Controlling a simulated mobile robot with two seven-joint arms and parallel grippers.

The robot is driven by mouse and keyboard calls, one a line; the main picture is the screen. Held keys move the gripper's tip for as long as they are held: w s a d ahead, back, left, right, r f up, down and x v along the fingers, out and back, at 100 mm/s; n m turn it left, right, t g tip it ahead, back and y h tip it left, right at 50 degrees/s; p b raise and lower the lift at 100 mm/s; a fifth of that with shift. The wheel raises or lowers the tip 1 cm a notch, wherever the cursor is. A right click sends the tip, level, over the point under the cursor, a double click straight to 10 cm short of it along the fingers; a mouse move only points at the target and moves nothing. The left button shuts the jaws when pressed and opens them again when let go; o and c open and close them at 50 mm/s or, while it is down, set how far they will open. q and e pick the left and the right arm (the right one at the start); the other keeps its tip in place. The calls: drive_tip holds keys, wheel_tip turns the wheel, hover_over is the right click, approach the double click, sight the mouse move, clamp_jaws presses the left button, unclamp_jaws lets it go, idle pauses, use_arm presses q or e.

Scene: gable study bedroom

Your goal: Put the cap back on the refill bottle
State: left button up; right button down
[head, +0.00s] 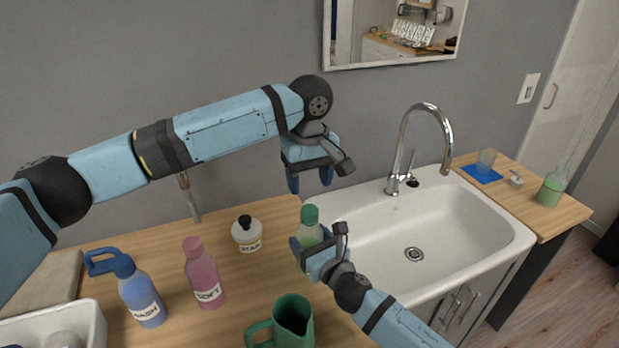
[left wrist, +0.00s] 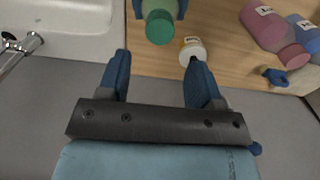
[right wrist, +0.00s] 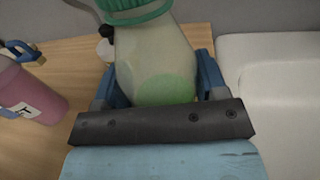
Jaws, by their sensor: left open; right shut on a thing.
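My right gripper (head: 318,240) is shut on the pale green translucent refill bottle (head: 309,236) and holds it upright by the sink's left edge. The bottle fills the right wrist view (right wrist: 155,60). A dark green cap (head: 309,214) sits on top of the bottle's neck; it also shows in the right wrist view (right wrist: 135,10). I cannot tell how tightly it is seated. My left gripper (head: 310,184) is open and empty, just above the cap and apart from it. In the left wrist view the cap (left wrist: 160,28) is beyond the open fingers.
A white soap jar (head: 246,238), pink bottle (head: 202,274), blue bottle (head: 139,292) and green jug (head: 292,318) stand on the wooden counter to the left. The white sink (head: 450,230) with its tall tap (head: 402,150) is at right, its basin empty.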

sight(309, 210)
use_arm(q)
drive_tip(key=shift+f, duration=4)
